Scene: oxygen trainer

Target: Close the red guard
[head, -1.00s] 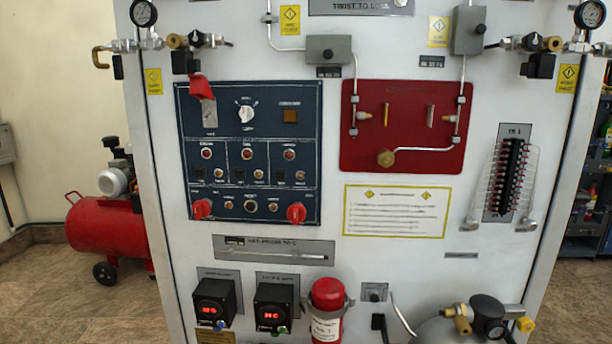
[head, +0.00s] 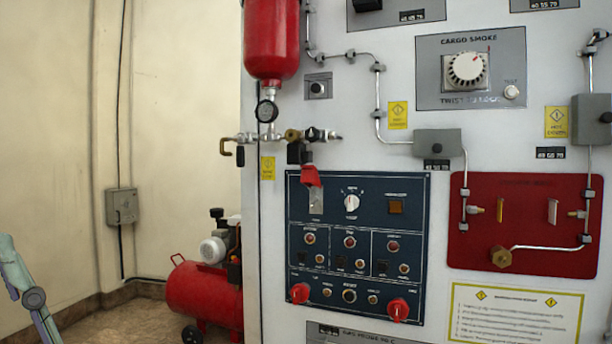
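A red guard (head: 311,176) sits at the upper left of the dark blue control panel (head: 340,186). It is raised and tilted outward above a light metal switch plate (head: 316,202), which shows uncovered below it. Two other small red parts sit at the panel's bottom, one at the left (head: 300,293) and one at the right (head: 398,310); I cannot tell whether they are guards or knobs. My gripper is not in view. A pale jointed piece at the lower left edge looks like part of my arm, well apart from the panel.
A red cylinder (head: 271,38) with a gauge (head: 266,111) and valve fittings juts out above the guard. A red plate (head: 527,262) with pipework is to the right. A red compressor (head: 204,291) stands on the floor left of the cabinet. Floor between it and the arm looks clear.

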